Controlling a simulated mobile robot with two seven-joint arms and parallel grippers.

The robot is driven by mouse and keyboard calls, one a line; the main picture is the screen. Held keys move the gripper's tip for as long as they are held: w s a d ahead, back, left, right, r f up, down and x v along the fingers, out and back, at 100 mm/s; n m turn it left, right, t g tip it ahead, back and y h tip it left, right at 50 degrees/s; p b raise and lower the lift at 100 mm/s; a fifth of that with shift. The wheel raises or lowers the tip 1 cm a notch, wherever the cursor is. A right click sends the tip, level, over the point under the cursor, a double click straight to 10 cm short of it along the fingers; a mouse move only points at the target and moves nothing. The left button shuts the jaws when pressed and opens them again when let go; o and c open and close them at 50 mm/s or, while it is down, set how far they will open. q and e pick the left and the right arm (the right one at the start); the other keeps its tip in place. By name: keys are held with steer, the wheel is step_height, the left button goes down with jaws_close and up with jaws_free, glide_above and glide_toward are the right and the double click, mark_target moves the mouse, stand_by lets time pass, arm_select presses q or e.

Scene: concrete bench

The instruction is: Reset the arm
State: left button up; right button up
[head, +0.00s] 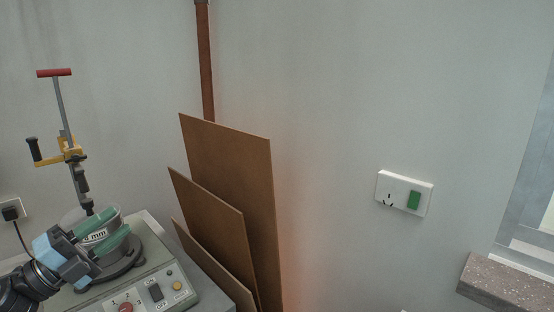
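My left gripper (119,222) reaches in from the lower left, over a grey-green machine. Its body is dark with light blue parts. Its two green fingers are spread apart, with a pale part marked "mm" showing between them. I cannot tell whether the fingers touch that part. My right gripper is not in view.
The machine's control panel (180,285) has switches and knobs. An upright tool with a red T-handle (54,73) and yellow bracket rises behind the gripper. Brown boards (235,165) lean on the wall. A socket (404,193) and a stone ledge (508,284) are to the right.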

arm_select(q)
steer(key=s+d+f+n+y, duration=0.1)
steer(key=s+f+n+y, duration=0.4)
steer(key=f, duration=0.6)
steer(key=s+d+f+n+y, duration=0.2)
steer(key=f+n+y, duration=0.1)
steer(key=f+n, duration=0.6)
steer(key=s+d+f+n+y, duration=0.1)
steer(key=s+f+n+y, duration=0.3)
steer(key=f, duration=0.8)
steer(key=s+d+f+n+g, duration=0.3)
steer(key=s+f, duration=0.4)
steer(key=s, duration=0.3)
steer(key=s+d+f+n+g+p, duration=0.1)
steer(key=s+d+f+n+g, duration=0.3)
steer(key=s+d+f, duration=0.3)
steer(key=s+g, duration=0.1)
steer(key=s, duration=0.2)
steer(key=shift+s+f+n, duration=0.25)
steer(key=shift+f+n, duration=0.05)
steer(key=shift+f, duration=0.05)
